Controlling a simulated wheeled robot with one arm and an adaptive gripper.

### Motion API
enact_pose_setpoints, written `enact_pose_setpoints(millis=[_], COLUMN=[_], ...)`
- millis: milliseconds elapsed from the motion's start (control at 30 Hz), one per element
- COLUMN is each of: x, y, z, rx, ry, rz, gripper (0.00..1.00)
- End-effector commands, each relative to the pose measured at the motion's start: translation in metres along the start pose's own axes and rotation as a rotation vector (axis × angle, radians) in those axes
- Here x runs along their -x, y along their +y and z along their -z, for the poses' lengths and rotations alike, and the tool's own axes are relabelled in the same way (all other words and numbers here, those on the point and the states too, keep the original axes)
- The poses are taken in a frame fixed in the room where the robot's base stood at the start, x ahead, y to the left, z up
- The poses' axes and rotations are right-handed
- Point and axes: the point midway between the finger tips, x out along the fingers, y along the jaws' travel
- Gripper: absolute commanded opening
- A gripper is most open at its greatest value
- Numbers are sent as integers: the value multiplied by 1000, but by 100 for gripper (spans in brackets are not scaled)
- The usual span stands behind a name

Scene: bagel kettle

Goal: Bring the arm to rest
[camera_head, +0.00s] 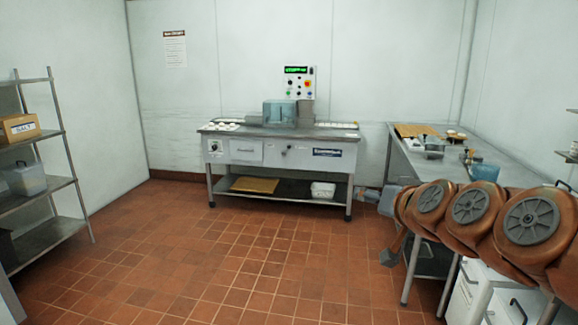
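My arm (470,212) shows at the right as a row of orange-brown links with round grey caps, folded in front of the right-hand table. Below its far end hangs a small grey piece (389,258) that looks like my gripper, over the tiled floor. It is too small to tell whether its fingers are open or shut. I see nothing held in it.
A machine table (330,131) with a lower shelf stands at the back wall. A steel table (405,160) with a brown board (416,130) runs along the right, partly hidden by my arm. A metal rack (50,190) stands at the left. The tiled floor (220,270) between is clear.

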Motion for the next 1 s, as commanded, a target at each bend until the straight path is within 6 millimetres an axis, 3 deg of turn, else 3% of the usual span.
enact_pose_setpoints(millis=[100, 267, 400, 500, 633, 800, 1000], x=[13, 48, 96, 137, 190, 236, 249], y=[-14, -11, 7, 24, 46, 63, 67], z=[-69, -161, -232, -271, -308, -330, -335], rx=[58, 116, 152, 165, 169, 162, 159], ry=[-212, -508, -763, -933, -1126, -1273, -1312], rz=[13, -18, -86, -155, -250, -342, -369], gripper=[67, 67, 67, 67, 67, 67, 67])
